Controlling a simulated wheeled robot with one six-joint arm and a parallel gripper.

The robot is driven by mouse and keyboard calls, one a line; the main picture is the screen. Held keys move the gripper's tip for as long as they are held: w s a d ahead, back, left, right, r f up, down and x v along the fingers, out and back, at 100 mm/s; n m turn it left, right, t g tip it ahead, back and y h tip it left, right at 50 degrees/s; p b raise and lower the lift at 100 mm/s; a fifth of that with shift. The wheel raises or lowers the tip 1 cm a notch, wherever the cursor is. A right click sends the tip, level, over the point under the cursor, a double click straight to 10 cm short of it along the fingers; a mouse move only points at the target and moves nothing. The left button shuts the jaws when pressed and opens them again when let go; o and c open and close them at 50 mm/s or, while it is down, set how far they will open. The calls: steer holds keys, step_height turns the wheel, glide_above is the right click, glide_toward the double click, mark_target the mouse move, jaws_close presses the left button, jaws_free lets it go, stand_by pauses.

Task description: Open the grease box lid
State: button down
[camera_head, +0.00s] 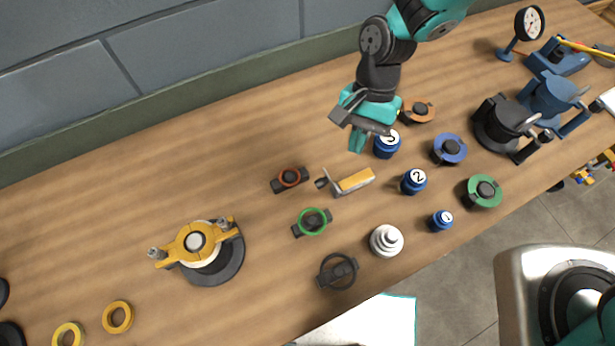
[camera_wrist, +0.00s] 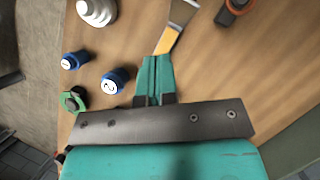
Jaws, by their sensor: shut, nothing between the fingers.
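My gripper (camera_head: 356,142) is above the back middle of the workbench, with its teal fingers pointing down. It is shut and empty; in the wrist view the fingers (camera_wrist: 156,72) lie side by side. I cannot pick out a grease box or its lid for certain in either view. A flat yellow-and-grey piece (camera_head: 356,181) lies on the bench in front of my gripper. It also shows beyond the fingertips in the wrist view (camera_wrist: 166,41), and my gripper is apart from it. A yellow split casing (camera_head: 188,245) on a dark round base stands at the left.
Blue numbered cylinders (camera_head: 414,182) and round flanged parts (camera_head: 484,192) stand on the right. A stepped white piece (camera_head: 386,240) is near the front edge. Dark clamps (camera_head: 505,125) and a gauge (camera_head: 528,22) are at the far right. Bench space (camera_head: 130,190) at left is clear.

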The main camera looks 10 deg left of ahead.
steer(key=s+a+r+n+t+h, duration=0.2)
steer(key=s+a+n+t+h, duration=0.45)
steer(key=s+a+n, duration=0.75)
steer(key=w+d+f+m+t+y+b, duration=0.1)
steer(key=w+d+f+m+b, duration=0.2)
steer(key=f, duration=0.5)
steer(key=w+d+b, duration=0.1)
steer(key=w+d, duration=0.1)
steer(key=w, duration=0.1)
steer(key=shift+w, duration=0.25)
